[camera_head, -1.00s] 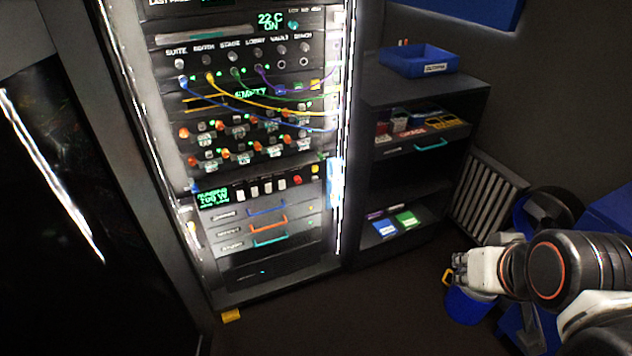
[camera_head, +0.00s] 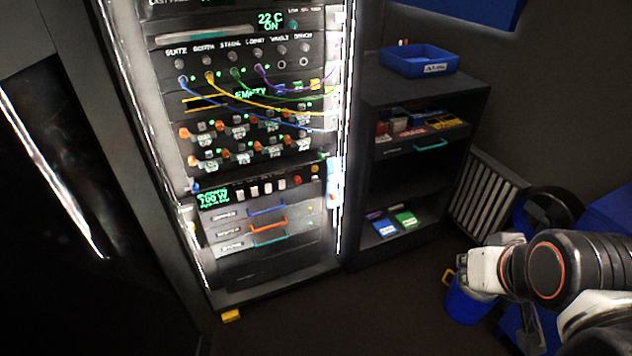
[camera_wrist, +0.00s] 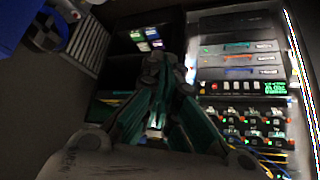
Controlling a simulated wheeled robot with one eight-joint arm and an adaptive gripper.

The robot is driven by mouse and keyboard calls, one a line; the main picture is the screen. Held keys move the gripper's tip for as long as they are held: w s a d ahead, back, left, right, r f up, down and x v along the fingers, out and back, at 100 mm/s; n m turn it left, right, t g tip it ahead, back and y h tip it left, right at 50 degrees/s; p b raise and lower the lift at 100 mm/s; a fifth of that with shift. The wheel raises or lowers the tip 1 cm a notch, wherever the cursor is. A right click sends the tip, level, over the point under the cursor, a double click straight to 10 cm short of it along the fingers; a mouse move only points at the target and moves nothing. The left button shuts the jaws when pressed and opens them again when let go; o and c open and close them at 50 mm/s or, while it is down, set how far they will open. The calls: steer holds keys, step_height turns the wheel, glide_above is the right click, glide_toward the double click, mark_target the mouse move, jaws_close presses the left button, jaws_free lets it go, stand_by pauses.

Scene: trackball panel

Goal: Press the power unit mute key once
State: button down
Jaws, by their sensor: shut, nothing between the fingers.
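The power unit (camera_head: 268,191) is a dark strip low in the lit rack. It has a green display (camera_head: 213,197) showing about 700 W, a row of pale keys (camera_head: 254,190), and red and yellow buttons (camera_head: 297,180) at its right. Its labels are too blurred to tell which is the mute key. The power unit also shows in the wrist view (camera_wrist: 228,87), upside down. My gripper (camera_head: 470,270) is well to the right of the rack, apart from the keys. In the wrist view my gripper (camera_wrist: 168,66) has its fingers together and empty.
A dark shelf unit (camera_head: 422,90) with a blue tray (camera_head: 420,61) stands right of the rack. A blue bucket (camera_head: 466,304) is on the floor below my gripper. Cables (camera_head: 262,108) hang across the rack's upper part. Open floor lies before the rack.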

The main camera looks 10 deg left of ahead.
mark_target(315, 179)
stand_by(0.4)
steer(key=w+a+r+m+y, duration=0.15)
steer(key=w+a, duration=0.35)
steer(key=w, duration=0.7)
steer(key=w+a+m+y, duration=0.15)
steer(key=w+a, duration=0.25)
steer(key=w, duration=0.9)
steer(key=w+a+f+y, duration=0.1)
steer(key=w+a+f, duration=0.35)
steer(key=w, duration=0.25)
steer(key=w+a+f+y, duration=0.1)
steer(key=w+a+f, duration=0.2)
steer(key=w+f, duration=0.3)
steer(key=w+a+f+y, duration=0.1)
steer(key=w+a+f, duration=0.2)
steer(key=f, duration=0.4)
steer(key=w+a+f+m+g+y, duration=0.1)
steer(key=w+a+f, duration=0.2)
steer(key=f, duration=0.5)
steer(key=w+a+f+m, duration=0.1)
steer(key=w+a+f, duration=0.3)
steer(key=f, duration=0.4)
steer(key=shift+w+y, duration=0.15)
steer(key=shift+y, duration=0.25)
steer(key=shift+a+f, duration=0.1)
steer(key=shift+a, duration=0.05)
steer(key=w+a, duration=0.4)
steer(key=w, duration=0.3)
steer(key=shift+w+a, duration=0.15)
steer(key=shift+w, duration=0.15)
